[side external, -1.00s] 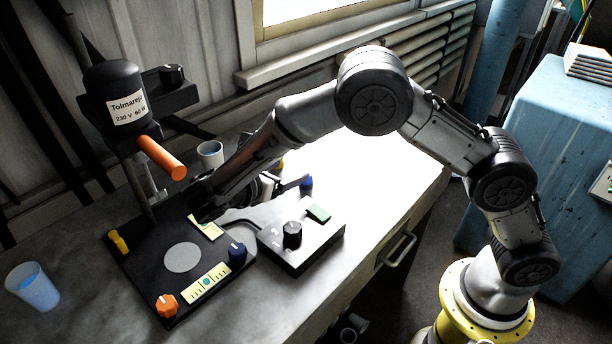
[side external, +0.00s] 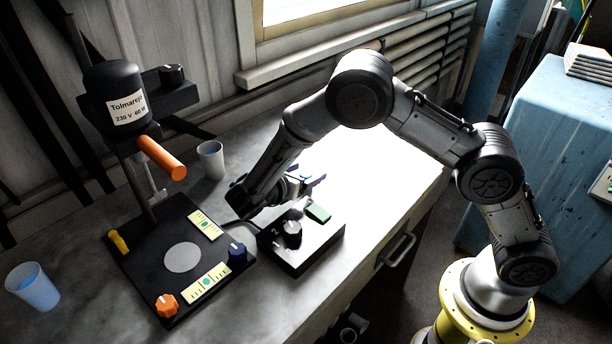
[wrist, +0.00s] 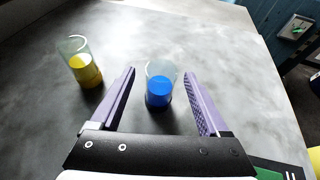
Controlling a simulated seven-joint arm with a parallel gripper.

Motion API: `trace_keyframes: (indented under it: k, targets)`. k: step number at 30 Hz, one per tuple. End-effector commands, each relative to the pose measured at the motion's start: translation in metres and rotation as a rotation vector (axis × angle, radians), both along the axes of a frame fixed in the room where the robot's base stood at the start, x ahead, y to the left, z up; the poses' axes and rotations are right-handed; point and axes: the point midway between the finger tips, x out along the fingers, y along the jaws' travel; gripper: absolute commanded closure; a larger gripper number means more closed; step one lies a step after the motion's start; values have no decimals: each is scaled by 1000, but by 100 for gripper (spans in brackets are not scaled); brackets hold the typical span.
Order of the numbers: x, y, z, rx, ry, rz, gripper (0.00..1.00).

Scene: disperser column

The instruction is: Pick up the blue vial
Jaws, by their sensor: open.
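The blue vial (wrist: 159,92) is a clear glass with blue content, standing upright on the grey bench top in the wrist view. My gripper (wrist: 161,73) is open, with one purple finger on each side of the vial. The vial shows between the fingers near their tips, with a visible gap on both sides. Whether the fingers are down at its height I cannot tell. In the side view my gripper (side external: 308,182) is over the bench behind the black control box, and the vial cannot be made out clearly there.
A yellow vial (wrist: 84,68) stands left of my left finger. The control box (side external: 300,245) with a knob and green button is in front of my gripper. The disperser base (side external: 150,265) and a cup (side external: 211,160) are to the left. Bench beyond the vials is clear.

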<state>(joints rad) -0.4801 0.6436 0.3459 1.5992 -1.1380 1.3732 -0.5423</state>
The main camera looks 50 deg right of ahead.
Motion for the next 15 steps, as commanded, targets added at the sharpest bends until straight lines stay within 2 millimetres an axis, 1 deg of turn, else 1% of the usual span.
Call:
trace_keyframes:
  k: [1, 6, 9, 14, 15]
  targets:
    - [1, -8, -4, -2, 3, -4, 21]
    - [5, -29, -14, -1, 2, -3, 21]
    - [6, -33, -16, 0, 1, -2, 21]
    - [7, -33, -16, 0, 0, -1, 21]
    - [6, -32, -16, 0, 0, -1, 27]
